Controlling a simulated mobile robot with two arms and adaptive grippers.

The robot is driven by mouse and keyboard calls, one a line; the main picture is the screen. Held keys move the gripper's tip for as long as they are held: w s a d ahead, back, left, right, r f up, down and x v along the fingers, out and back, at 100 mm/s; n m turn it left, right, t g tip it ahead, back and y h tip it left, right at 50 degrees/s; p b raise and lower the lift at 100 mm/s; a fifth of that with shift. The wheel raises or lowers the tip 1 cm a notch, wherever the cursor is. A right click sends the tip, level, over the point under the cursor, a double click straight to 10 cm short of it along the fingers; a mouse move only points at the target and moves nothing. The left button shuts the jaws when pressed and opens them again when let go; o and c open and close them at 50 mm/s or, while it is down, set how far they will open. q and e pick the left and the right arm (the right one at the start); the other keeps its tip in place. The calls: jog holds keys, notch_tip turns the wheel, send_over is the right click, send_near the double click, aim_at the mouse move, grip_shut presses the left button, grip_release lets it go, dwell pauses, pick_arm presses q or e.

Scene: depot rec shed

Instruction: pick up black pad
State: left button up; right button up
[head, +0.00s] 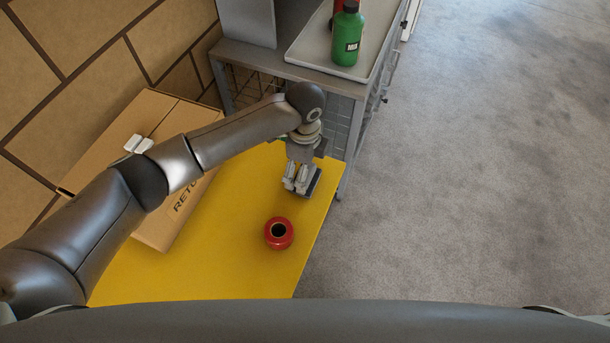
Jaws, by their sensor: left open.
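The black pad (314,186) lies on the yellow table top (240,265) near its far right corner. Only a dark strip of it shows; my left gripper hides the rest. My left gripper (296,190) points down right at the pad, with its fingers over or beside it. It is open, and I cannot tell whether the fingers touch the pad. My right gripper is not in view.
A red round pot (279,233) with a dark opening stands just in front of the gripper. A cardboard box (160,220) is at the left under my left arm. Behind is a grey shelf unit with a tray (310,50) and a green bottle (347,35). Bare floor lies to the right.

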aim_at(315, 173)
pick_arm(q)
jog(key=shift+d+f, duration=0.2)
jog(key=shift+f, duration=1.25)
jog(key=shift+a, duration=0.1)
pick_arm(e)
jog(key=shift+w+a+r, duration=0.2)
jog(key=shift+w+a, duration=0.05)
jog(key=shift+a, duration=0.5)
pick_arm(q)
jog(key=shift+c, duration=0.4)
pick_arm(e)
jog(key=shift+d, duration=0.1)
pick_arm(q)
jog(key=c, duration=1)
jog(key=shift+c, duration=0.2)
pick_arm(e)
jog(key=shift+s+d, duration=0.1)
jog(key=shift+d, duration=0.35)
pick_arm(q)
jog(key=shift+r, duration=0.15)
